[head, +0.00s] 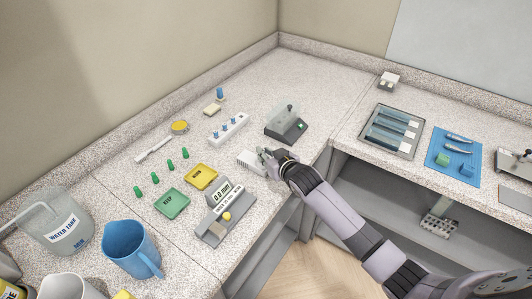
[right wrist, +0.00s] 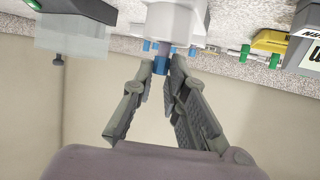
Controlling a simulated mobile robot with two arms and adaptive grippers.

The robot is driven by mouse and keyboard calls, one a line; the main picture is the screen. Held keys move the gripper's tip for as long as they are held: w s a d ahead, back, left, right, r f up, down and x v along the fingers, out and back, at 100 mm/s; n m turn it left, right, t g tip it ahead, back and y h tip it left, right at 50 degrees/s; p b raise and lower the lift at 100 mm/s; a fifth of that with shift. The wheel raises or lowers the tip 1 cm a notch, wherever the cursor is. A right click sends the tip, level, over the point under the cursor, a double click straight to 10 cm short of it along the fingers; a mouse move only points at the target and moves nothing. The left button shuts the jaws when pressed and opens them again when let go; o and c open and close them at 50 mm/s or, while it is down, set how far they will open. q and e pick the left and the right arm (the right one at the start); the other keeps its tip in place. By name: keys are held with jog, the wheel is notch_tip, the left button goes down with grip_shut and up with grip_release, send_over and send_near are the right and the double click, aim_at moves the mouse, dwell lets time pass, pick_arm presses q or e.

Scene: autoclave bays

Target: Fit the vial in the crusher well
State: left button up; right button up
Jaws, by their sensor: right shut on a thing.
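My right gripper (head: 268,156) is low over the counter beside a small white block (head: 249,161), which may be the crusher; its well cannot be made out. In the right wrist view the gripper (right wrist: 162,76) is shut on a small vial with a blue end (right wrist: 160,65). The white block (right wrist: 174,22) is just beyond the fingertips. I cannot tell whether the vial touches it or is in it. In the head view the fingers hide the vial. My left gripper is out of view.
A white rack with blue-capped vials (head: 229,128) and a dark device with a clear cover (head: 286,124) stand behind. A blue jug (head: 128,248) is farther left.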

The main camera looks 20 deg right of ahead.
jog(key=shift+f, duration=0.4)
jog(key=o, duration=0.8)
jog(key=shift+r, duration=0.1)
jog(key=v, duration=1.2)
